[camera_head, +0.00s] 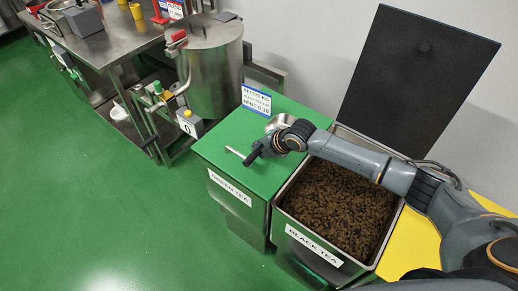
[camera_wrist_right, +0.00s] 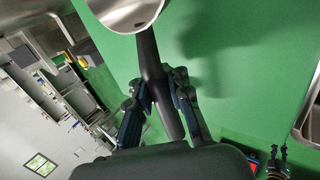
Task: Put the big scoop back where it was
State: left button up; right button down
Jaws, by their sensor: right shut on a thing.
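The big scoop has a shiny metal bowl (camera_head: 281,123) and a dark handle. My right gripper (camera_head: 262,149) is shut on the handle, above the closed green lid (camera_head: 240,120) of the green tea bin. In the right wrist view the scoop bowl (camera_wrist_right: 125,10) shows at the top, and the dark handle (camera_wrist_right: 150,62) runs down between the fingers of my right gripper (camera_wrist_right: 158,92). Whether the scoop touches the lid is unclear. My left gripper does not show in the head view.
The black tea bin (camera_head: 318,254) stands open beside the green one, full of dark tea, its lid (camera_head: 420,75) raised behind. A recipe sign (camera_head: 256,100) stands at the green lid's back edge. A metal drum (camera_head: 214,70) is further left. A yellow surface (camera_head: 412,245) lies right.

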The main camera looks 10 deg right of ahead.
jog(key=shift+f, duration=0.2)
jog(key=c, duration=1.3)
grip_release()
jog(key=shift+o, duration=0.2)
jog(key=shift+r, duration=0.45)
jog(key=v, duration=1.2)
jog(key=shift+f, duration=0.1)
